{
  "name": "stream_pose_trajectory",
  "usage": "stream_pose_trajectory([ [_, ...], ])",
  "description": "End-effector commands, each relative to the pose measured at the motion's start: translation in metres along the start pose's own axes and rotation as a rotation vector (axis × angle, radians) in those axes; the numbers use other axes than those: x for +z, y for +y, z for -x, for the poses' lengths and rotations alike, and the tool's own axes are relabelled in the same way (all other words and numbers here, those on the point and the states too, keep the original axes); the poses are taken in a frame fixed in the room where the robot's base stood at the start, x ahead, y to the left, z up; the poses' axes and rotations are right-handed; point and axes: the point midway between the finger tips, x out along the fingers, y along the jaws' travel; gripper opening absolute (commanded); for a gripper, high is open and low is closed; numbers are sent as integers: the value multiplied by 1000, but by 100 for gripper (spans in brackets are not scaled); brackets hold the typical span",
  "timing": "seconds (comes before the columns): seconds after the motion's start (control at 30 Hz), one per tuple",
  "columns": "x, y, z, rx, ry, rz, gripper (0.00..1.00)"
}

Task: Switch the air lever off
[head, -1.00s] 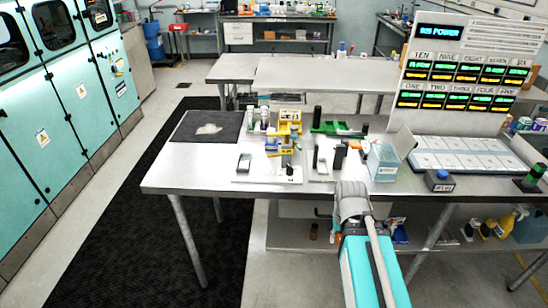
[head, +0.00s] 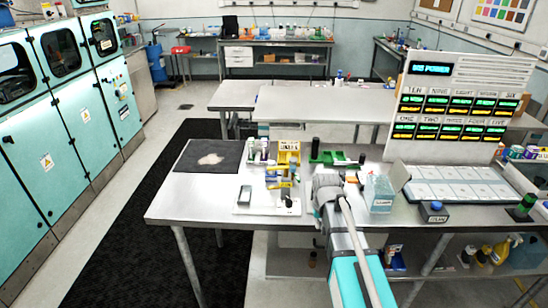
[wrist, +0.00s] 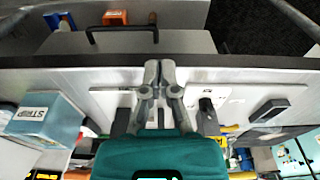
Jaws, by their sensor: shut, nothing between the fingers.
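A white plate (head: 262,209) near the table's front edge carries a grey-faced block (head: 245,194) and a small white base with a black knob (head: 288,201). Labels there are too small to read, so I cannot tell for sure which part is the air lever. In the wrist view the black knob (wrist: 205,104) stands just right of my gripper, and a dark rectangular block (wrist: 270,110) lies further right. My gripper (wrist: 159,66) is shut and empty, above the front of the table and apart from the knob. In the head view my arm hides its fingertips and a second white plate.
A yellow fixture (head: 289,155) and a green tool (head: 335,159) stand behind. A pale blue box (head: 379,195) is close to the right of my arm, with a blue-button box (head: 433,212) beyond. A display panel (head: 464,85) stands at the right. A black mat (head: 190,156) lies left.

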Motion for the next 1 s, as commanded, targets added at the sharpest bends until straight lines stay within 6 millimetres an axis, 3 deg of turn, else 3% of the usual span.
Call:
stream_pose_trajectory([
  [0.03,-20,-6,13,0,10,6,0],
  [0.2,-62,-24,32,-2,42,23,0],
  [0.8,-206,-103,104,-17,153,85,0],
  [1.0,-245,-130,123,-24,185,102,0],
])
